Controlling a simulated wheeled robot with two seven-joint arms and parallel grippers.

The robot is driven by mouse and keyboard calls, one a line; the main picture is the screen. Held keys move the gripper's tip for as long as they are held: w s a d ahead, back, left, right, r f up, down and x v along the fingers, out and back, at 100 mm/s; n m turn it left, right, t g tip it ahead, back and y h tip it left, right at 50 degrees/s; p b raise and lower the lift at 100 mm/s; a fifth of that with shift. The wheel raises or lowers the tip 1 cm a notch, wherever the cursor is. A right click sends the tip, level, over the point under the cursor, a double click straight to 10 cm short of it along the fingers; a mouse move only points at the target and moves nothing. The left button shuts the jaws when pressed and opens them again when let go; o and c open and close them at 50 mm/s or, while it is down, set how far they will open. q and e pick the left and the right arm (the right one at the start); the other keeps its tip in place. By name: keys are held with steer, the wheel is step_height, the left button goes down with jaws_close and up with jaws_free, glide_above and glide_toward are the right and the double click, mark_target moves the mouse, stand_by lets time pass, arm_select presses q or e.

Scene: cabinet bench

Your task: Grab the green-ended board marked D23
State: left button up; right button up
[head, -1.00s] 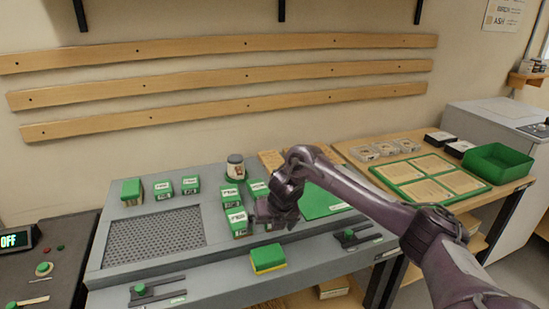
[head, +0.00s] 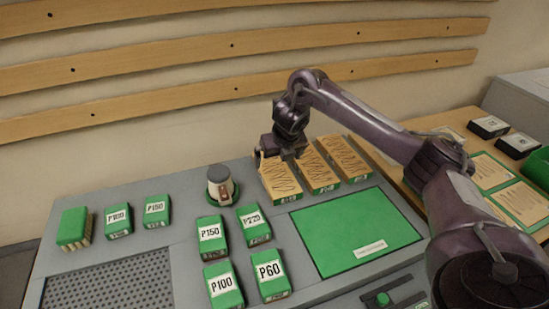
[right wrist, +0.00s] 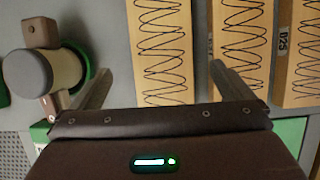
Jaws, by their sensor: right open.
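Three wooden boards with green ends and wavy dark pencil lines lie side by side at the back of the bench: a left board (head: 281,182), a middle board (head: 317,171) and a right board (head: 344,157). Their end labels are too small to read in the head view. In the right wrist view the rightmost board (right wrist: 298,60) has a side label that looks like D25. The middle board (right wrist: 243,40) has an unreadable side mark. My right gripper (head: 281,152) is open and empty over the far end of the left board (right wrist: 162,45), fingers either side of it.
A jar-like container (head: 220,185) in a green ring stands just left of the boards. Several green grit blocks, such as P220 (head: 254,224) and P60 (head: 269,275), stand in front.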

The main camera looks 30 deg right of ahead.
mark_target(275, 170)
steer(key=shift+b+x, duration=0.3)
steer(key=shift+x, duration=0.8)
steer(key=shift+f, duration=0.3)
steer(key=p+x, duration=0.1)
steer(key=x, duration=0.2)
steer(key=shift+w+d+f, duration=0.2)
steer(key=shift+d+f, duration=0.05)
steer(key=shift+f, duration=0.1)
steer(key=shift+w+f, duration=0.15)
steer(key=shift+f, duration=0.3)
arm_select(q)
steer(key=shift+s+a+r, duration=0.1)
steer(key=shift+s+a, duration=0.1)
steer(key=shift+s, duration=0.35)
steer(key=shift+s+a+r, duration=0.1)
steer(key=shift+s+a, duration=0.05)
steer(key=shift+s, duration=0.35)
arm_select(e)
steer(key=shift+w, duration=0.1)
steer(key=c, duration=1.1)
